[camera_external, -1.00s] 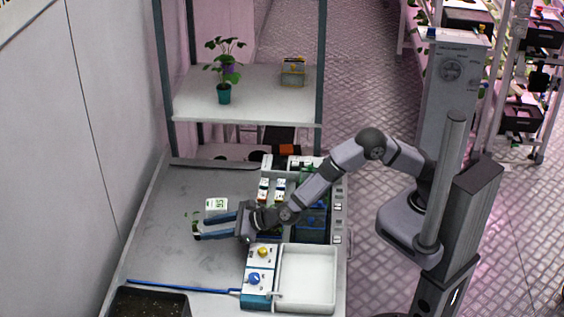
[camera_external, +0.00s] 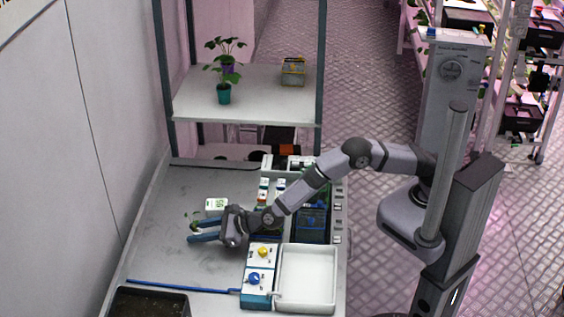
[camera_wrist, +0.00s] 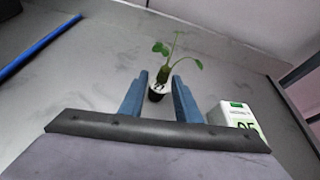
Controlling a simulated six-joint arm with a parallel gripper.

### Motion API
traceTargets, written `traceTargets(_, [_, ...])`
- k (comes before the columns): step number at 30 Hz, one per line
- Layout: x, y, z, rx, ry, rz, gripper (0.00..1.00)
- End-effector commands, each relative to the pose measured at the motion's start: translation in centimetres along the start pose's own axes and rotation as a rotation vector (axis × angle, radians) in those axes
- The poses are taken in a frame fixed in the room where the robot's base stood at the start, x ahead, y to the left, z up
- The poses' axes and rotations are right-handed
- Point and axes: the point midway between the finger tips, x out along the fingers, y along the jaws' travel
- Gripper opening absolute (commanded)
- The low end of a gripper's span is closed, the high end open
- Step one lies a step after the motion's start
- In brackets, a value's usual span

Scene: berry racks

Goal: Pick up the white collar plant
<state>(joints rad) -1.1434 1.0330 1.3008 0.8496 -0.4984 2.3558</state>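A small plant with green leaves (camera_wrist: 163,72) and a white collar (camera_wrist: 158,88) at its base stands on the grey bench in the wrist view. My gripper (camera_wrist: 159,87) is open, with its two blue fingers on either side of the collar and a gap to each. I cannot tell whether the fingertips reach fully past the plant. In the external view my gripper (camera_external: 191,231) is low over the bench, and only a few green leaves (camera_external: 195,215) show beside its fingers. The collar is hidden there.
A white and green box (camera_wrist: 233,117) stands close to the right of my gripper. A blue rod (camera_external: 180,286) lies on the bench near a soil tray (camera_external: 150,292). A white bin (camera_external: 307,278) is nearer the arm. Potted plants (camera_external: 224,94) stand on the raised shelf (camera_external: 255,105).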

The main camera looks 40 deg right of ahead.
Motion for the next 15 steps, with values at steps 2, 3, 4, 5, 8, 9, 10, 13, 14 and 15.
traceTargets(2, [-0.01, -0.01, 0.01, 0.000, 0.000, 0.000, 0.10])
traceTargets(3, [-0.01, -0.01, 0.01, 0.000, 0.000, 0.000, 0.03])
traceTargets(4, [-0.02, -0.01, 0.01, 0.000, 0.000, 0.000, 0.03])
traceTargets(5, [-0.02, -0.01, 0.03, 0.000, 0.000, 0.000, 0.03])
traceTargets(8, [-0.02, -0.01, 0.04, 0.000, -0.001, 0.000, 0.03])
traceTargets(9, [-0.02, -0.01, 0.04, 0.000, 0.000, 0.000, 0.03])
traceTargets(10, [-0.03, -0.01, 0.05, 0.000, -0.001, 0.000, 0.03])
traceTargets(13, [-0.10, -0.04, 0.25, 0.001, -0.001, 0.000, 0.03])
traceTargets(14, [-0.15, -0.06, 0.39, 0.001, -0.002, -0.001, 0.03])
traceTargets(15, [-0.24, -0.10, 0.65, 0.002, -0.002, -0.001, 0.03])
